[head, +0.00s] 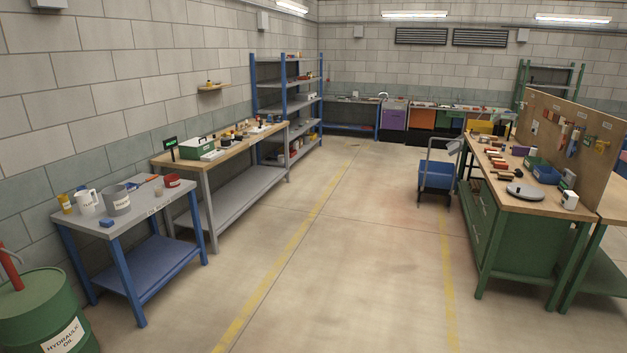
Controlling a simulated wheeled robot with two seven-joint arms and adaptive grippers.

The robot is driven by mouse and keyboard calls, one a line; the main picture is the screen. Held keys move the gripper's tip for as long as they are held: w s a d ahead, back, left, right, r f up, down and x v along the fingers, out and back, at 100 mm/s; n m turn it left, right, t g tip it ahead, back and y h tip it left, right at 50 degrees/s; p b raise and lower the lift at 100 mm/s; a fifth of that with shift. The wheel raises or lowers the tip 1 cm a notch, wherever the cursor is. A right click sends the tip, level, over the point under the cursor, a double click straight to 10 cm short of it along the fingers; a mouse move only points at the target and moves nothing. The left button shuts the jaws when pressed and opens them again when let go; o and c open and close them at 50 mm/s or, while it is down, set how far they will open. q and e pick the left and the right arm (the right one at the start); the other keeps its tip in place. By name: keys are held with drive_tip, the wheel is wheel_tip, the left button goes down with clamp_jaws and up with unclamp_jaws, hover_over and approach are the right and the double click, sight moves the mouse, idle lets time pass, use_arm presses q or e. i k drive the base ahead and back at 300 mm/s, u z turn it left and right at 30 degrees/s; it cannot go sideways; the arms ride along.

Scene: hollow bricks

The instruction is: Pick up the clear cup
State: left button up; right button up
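I cannot make out a clear cup in the head view. A white jug-like container with a handle (87,199) stands on the grey-topped blue table (140,207) at the left. A white mug (570,200) stands near the front right corner of the wooden-topped green workbench (520,208) at the right. Small items on the far benches are too small to tell. Neither of my grippers is in view.
A green oil drum (40,308) stands at the front left. A long wooden-topped bench (228,147) and a blue shelf rack (285,84) line the left wall. A blue cart (437,175) stands left of the green workbench. The middle floor is clear.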

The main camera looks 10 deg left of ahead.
sight(158, 189)
drive_tip(key=u, duration=0.1)
drive_tip(key=i, duration=1.95)
drive_tip(key=u, duration=0.6)
drive_tip(key=i, duration=2.2)
drive_tip(key=u, duration=0.4)
